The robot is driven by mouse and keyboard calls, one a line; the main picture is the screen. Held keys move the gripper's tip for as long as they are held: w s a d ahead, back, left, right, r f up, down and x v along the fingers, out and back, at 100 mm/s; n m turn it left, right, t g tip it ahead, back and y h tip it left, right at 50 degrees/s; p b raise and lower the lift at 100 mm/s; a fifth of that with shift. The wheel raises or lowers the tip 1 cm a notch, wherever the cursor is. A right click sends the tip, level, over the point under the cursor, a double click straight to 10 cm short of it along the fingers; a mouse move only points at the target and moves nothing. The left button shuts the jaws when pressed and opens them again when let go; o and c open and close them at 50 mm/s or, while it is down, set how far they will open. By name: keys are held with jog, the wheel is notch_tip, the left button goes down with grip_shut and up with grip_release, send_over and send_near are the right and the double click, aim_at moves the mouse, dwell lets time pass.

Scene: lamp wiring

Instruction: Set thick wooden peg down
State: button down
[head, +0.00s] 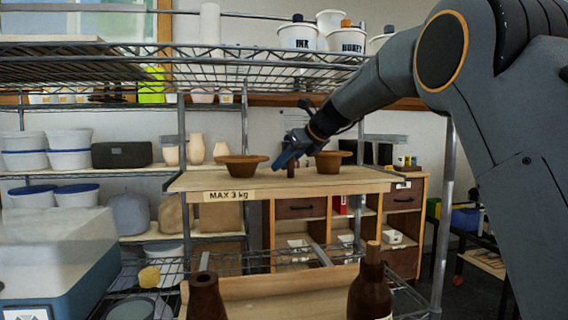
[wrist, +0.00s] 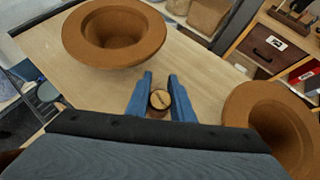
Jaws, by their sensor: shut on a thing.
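The thick wooden peg (wrist: 160,101) is seen end-on in the wrist view, upright between the two blue fingers of my gripper (wrist: 162,95). My gripper (head: 284,160) is shut on it. In the head view the dark lower part of the peg (head: 291,171) shows beside the fingers, at the wooden board (head: 340,187). I cannot tell whether its foot touches the board. A brown flared pot (head: 241,167) stands to the left of the peg, and another brown flared pot (head: 328,162) stands to its right. Both also show in the wrist view.
The board carries a "MAX 3 kg" label (head: 231,196) on its front edge. A wire shelf (head: 200,68) with tubs hangs above. Two brown bottles (head: 206,297) (head: 371,285) stand in front, below the board. Bare board lies around the pots, mostly at the right.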

jog(key=c, duration=1.5)
grip_release()
jog(key=shift+c, duration=0.2)
jog(key=shift+r, duration=0.15)
jog(key=shift+s+d+r, duration=0.2)
jog(key=shift+d, duration=0.05)
jog(key=s+d+b, duration=0.2)
jog(key=s+d, duration=0.6)
jog(key=d, duration=0.1)
jog(key=shift+d+r, duration=0.15)
jog(key=shift+d, duration=0.05)
